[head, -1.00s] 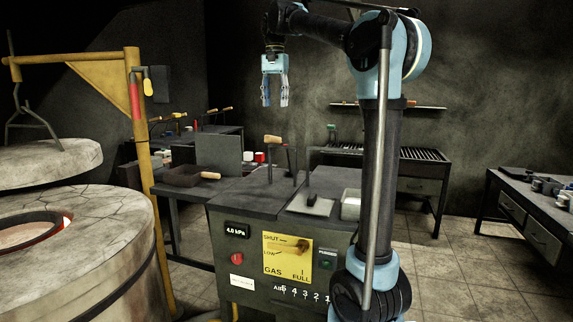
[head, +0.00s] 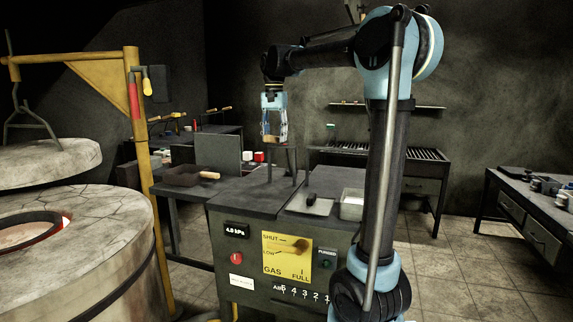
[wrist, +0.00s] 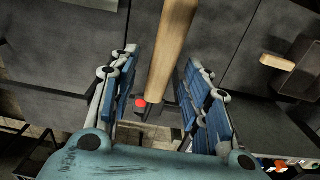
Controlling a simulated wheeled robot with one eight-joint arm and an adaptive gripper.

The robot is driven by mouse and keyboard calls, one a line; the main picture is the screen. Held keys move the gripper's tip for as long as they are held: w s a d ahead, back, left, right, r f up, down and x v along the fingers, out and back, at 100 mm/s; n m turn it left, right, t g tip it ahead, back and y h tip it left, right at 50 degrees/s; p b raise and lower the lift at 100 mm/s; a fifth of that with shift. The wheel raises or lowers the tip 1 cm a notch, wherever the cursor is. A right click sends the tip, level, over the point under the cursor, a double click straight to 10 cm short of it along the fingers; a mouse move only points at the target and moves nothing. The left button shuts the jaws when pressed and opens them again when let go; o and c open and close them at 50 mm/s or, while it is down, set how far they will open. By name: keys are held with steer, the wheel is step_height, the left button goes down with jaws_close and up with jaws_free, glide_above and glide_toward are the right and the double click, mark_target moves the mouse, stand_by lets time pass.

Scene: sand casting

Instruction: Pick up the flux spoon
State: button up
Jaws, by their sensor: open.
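A wooden-handled tool, which I take to be the flux spoon, stands at the burner cabinet's top; its pale handle (wrist: 172,50) runs between my finger pads in the wrist view. My gripper (head: 274,140) is open, pointing down, with its fingertips around the handle's height. In the wrist view my gripper (wrist: 160,100) has a blue pad on each side of the handle, with gaps visible on both sides. The fingers largely cover the handle in the head view, and I cannot see the spoon's bowl.
The grey cabinet (head: 245,199) carries a small tray (head: 310,207) and a light container (head: 352,205) at right. A dark pan (head: 182,175) with a wooden handle lies to the left. The furnace (head: 85,235) and yellow post (head: 142,170) stand further left.

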mark_target(275, 142)
steer(key=shift+f, duration=1.6)
jaws_close()
steer(key=shift+r, duration=0.1)
step_height(275, 142, up, 10)
steer(key=shift+f, duration=0.1)
